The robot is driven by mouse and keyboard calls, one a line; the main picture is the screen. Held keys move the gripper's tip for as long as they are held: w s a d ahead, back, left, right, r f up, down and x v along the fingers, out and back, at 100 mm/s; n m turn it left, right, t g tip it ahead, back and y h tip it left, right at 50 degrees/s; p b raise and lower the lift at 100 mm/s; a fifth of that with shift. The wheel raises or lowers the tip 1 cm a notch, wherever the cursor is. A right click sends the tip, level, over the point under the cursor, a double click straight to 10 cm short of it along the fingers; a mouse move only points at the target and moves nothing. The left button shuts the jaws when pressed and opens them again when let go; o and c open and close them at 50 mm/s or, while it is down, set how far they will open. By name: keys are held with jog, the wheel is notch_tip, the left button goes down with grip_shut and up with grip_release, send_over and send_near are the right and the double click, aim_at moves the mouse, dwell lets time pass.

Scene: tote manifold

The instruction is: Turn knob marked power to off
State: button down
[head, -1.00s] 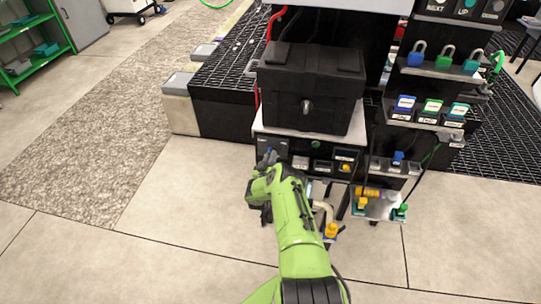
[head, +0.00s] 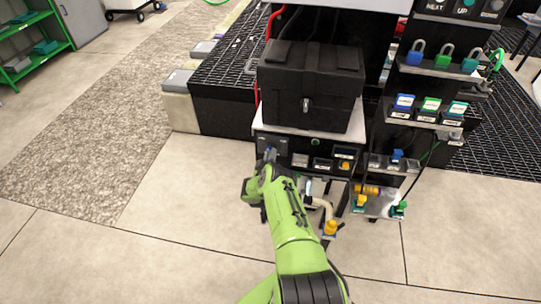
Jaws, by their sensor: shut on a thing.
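The control panel (head: 320,164) is a dark strip below the black case, with several small controls and labels. My gripper (head: 268,156) is at the panel's left end, reached by my green arm. It is shut on a small knob there, which the fingers and wrist mostly hide. The label of that knob cannot be read. A green button (head: 318,144) and a yellow knob (head: 345,166) show farther right on the panel, apart from my gripper.
A black case (head: 312,88) stands on the shelf above the panel. Padlocks (head: 443,57) and labelled blocks (head: 430,104) sit on shelves to the right. A valve pipe with a yellow fitting (head: 330,227) is just right of my arm.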

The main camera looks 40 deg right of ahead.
jog(key=shift+f, duration=0.1)
jog(key=c, duration=1.1)
grip_release()
jog(key=p+v, duration=0.6)
jog(key=v, duration=0.9)
jog(key=shift+s+a, duration=0.25)
jog(key=shift+a, duration=0.05)
